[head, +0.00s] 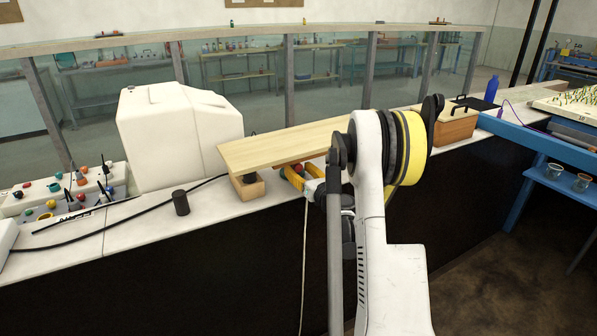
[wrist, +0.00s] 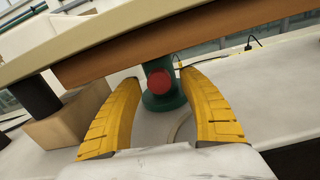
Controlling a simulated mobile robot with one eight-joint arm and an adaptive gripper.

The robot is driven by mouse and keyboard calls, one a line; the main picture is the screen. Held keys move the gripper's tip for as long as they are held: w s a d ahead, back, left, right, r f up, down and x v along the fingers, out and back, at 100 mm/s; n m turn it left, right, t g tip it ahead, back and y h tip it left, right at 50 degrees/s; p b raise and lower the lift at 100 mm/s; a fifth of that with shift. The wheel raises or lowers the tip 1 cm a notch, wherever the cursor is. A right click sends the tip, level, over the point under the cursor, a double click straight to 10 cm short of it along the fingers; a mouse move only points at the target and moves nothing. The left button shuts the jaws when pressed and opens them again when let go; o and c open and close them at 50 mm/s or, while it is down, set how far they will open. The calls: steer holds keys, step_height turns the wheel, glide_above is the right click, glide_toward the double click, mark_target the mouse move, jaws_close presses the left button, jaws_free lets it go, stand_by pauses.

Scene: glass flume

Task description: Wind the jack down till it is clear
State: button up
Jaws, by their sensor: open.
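The jack (wrist: 157,101) is a green post on a round green base with a red knob (wrist: 159,80) facing me in the wrist view. Its top meets or hides behind a brown wooden beam (wrist: 200,52); I cannot tell whether they touch. My gripper (wrist: 160,74) is open, its yellow fingers standing apart on either side of the jack and knob, not closed on them. In the head view, my gripper (head: 300,175) is under the pale board (head: 285,146), with the red knob (head: 299,168) small between its fingers. The jack's body is mostly hidden there.
A wooden block (head: 246,188) with a black piece on it stands under the board's left end. A black cylinder (head: 181,203) and dark cable lie left on the bench. A white tank (head: 175,135) stands behind. A wooden box (head: 455,130) is right. The board hangs low over my fingers.

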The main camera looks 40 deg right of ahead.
jaws_close()
stand_by(0.3)
steer(key=shift+d+n+b, duration=0.1)
steer(key=shift+n+b, duration=0.6)
steer(key=shift+n, duration=2.1)
jaws_free()
